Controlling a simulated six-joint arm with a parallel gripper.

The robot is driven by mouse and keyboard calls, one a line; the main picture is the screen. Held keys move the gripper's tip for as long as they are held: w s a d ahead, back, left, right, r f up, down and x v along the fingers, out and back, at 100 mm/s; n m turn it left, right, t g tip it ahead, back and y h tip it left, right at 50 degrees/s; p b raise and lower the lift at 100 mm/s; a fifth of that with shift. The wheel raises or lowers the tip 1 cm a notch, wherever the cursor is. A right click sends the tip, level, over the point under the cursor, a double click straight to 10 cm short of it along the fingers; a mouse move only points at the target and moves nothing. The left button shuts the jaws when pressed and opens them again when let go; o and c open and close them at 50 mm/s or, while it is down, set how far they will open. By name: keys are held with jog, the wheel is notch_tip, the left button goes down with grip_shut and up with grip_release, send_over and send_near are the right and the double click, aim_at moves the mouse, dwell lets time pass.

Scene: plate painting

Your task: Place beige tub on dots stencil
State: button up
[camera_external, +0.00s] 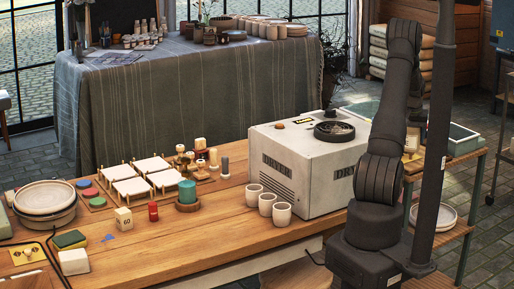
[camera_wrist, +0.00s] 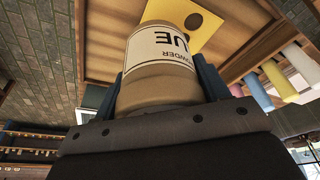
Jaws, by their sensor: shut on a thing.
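In the wrist view the beige tub (camera_wrist: 150,78), with a white label whose lettering shows upside down, sits between the dark fingers of my gripper (camera_wrist: 162,86). My gripper is shut on it. A yellow sheet (camera_wrist: 205,28) with a dark round hole lies just beyond the tub; the tub hides part of it, so I cannot tell whether they touch. A small yellow piece with a dark spot (camera_external: 411,141) also shows beside my arm in the external view.
In the wrist view a wooden-edged surface (camera_wrist: 112,15) lies around the yellow sheet, with pastel cylinders (camera_wrist: 278,82) at right. In the external view a white dryer box (camera_external: 290,165) stands close left of my arm, and three pale cups (camera_external: 267,203) stand before it.

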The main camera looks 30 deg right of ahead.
jog(key=o, duration=1.3)
jog(key=shift+f, duration=0.1)
jog(key=shift+c, duration=0.2)
jog(key=v, duration=1.2)
jog(key=shift+s+r, duration=0.1)
jog(key=shift+r, duration=0.1)
jog(key=shift+f, duration=0.1)
